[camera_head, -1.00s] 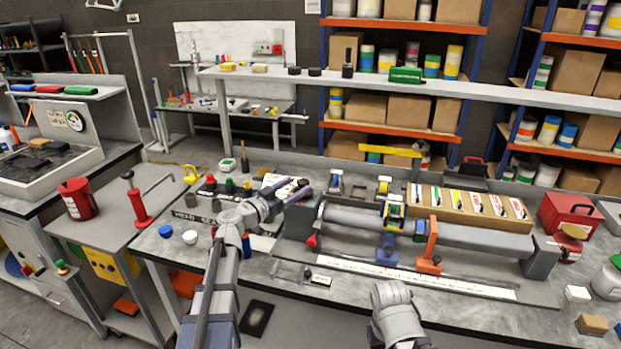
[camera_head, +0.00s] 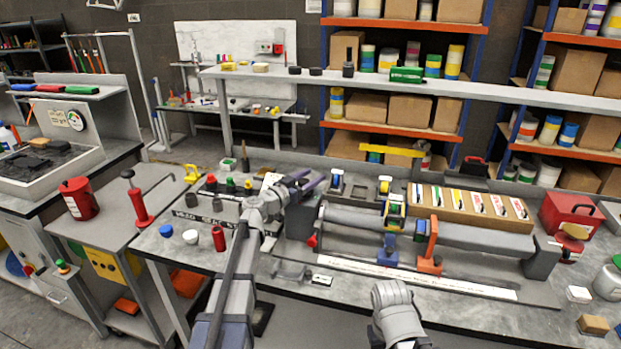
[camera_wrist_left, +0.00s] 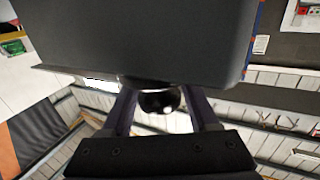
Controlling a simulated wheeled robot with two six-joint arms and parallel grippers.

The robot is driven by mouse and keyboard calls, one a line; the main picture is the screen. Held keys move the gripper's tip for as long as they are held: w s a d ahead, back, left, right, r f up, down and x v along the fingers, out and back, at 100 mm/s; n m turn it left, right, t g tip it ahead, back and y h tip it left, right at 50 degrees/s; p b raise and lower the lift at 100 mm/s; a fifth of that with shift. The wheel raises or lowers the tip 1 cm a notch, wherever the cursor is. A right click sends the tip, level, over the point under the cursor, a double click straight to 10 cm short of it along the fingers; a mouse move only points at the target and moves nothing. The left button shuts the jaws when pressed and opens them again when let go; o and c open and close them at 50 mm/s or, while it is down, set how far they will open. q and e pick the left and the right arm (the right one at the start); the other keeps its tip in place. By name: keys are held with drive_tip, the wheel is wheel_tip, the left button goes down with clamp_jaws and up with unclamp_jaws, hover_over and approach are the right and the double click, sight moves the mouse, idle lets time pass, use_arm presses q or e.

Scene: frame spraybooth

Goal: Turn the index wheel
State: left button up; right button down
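A grey tube fixture (camera_head: 460,236) lies along the bench, with a dark end block (camera_head: 299,222) at its left. My left gripper (camera_head: 311,184) is at the upper left of this block, its two dark fingers spread. In the left wrist view, a big dark block (camera_wrist_left: 140,38) fills the top, and a shiny dark round knob (camera_wrist_left: 160,101) shows below it, between the fingers. The fingers stand at either side of the knob; I see no clear grip on it. I cannot make out a whole index wheel. My right gripper is out of view; only part of my right arm shows.
A red-handled lever (camera_head: 312,240) sticks out by the end block. A red can (camera_head: 219,238) and small coloured caps stand left of my left arm. Blue (camera_head: 387,250) and orange (camera_head: 430,262) clamps sit in front of the tube. A long white ruler strip (camera_head: 415,278) lies before it.

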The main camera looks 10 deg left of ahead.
use_arm(q)
clamp_jaws()
drive_tip(key=shift+n+y, duration=0.3)
drive_tip(key=shift+y, duration=0.1)
